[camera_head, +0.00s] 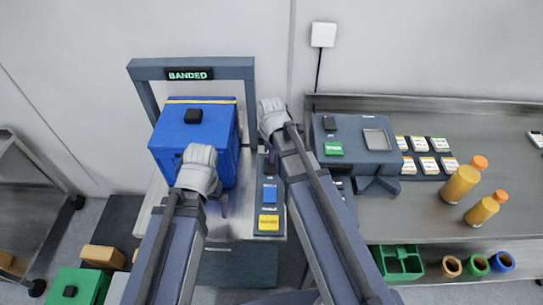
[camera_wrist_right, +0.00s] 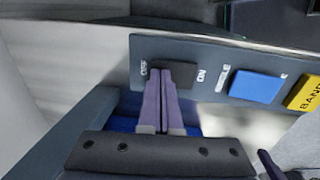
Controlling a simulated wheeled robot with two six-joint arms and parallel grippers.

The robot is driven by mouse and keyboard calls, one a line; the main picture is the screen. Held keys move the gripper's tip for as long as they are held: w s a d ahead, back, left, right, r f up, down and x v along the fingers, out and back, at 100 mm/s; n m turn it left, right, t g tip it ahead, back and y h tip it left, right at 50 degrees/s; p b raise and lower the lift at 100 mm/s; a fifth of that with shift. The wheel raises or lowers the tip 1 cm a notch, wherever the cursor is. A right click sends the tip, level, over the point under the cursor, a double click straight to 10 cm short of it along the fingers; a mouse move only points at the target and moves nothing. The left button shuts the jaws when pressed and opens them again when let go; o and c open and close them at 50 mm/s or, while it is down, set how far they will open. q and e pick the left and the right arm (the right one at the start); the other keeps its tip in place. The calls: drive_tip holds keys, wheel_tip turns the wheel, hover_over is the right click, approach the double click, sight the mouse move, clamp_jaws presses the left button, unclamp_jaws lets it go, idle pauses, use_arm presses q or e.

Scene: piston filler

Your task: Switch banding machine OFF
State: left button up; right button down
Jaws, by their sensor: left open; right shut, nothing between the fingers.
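The banding machine (camera_head: 190,66) is a dark grey arch with a lit "BANDED" sign, on a metal table. Its control panel (camera_head: 270,180) lies to the right of the blue box. In the right wrist view, the panel carries a black rocker switch (camera_wrist_right: 185,78) between the labels OFF and ON. My right gripper (camera_wrist_right: 167,70) is shut and empty, its fingertips over the OFF side of the switch; I cannot tell if they touch. My right arm hides the switch in the head view. My left gripper (camera_head: 220,204) is open and empty in front of the blue box.
A blue box (camera_head: 195,140) with a yellow band stands under the arch. The panel also has a blue button (camera_head: 269,194) and a yellow BAND button (camera_head: 269,222). A grey device (camera_head: 352,145), labelled cards and orange-capped bottles (camera_head: 461,184) stand on the right bench.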

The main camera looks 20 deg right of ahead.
use_arm(q)
drive_tip(key=shift+f+b, duration=0.3)
use_arm(e)
drive_tip(key=shift+w+f, duration=0.1)
drive_tip(key=shift+f, duration=0.2)
use_arm(q)
drive_tip(key=shift+r, duration=0.15)
use_arm(e)
drive_tip(key=shift+r, duration=0.15)
drive_tip(key=shift+s, duration=0.2)
use_arm(q)
drive_tip(key=shift+r+p, duration=0.2)
drive_tip(key=shift+p, duration=0.15)
use_arm(e)
drive_tip(key=shift+s+a+r, duration=0.2)
drive_tip(key=shift+s+r, duration=0.05)
drive_tip(key=shift+s, duration=0.35)
use_arm(q)
drive_tip(key=shift+r, duration=0.15)
use_arm(e)
drive_tip(key=shift+r, duration=0.1)
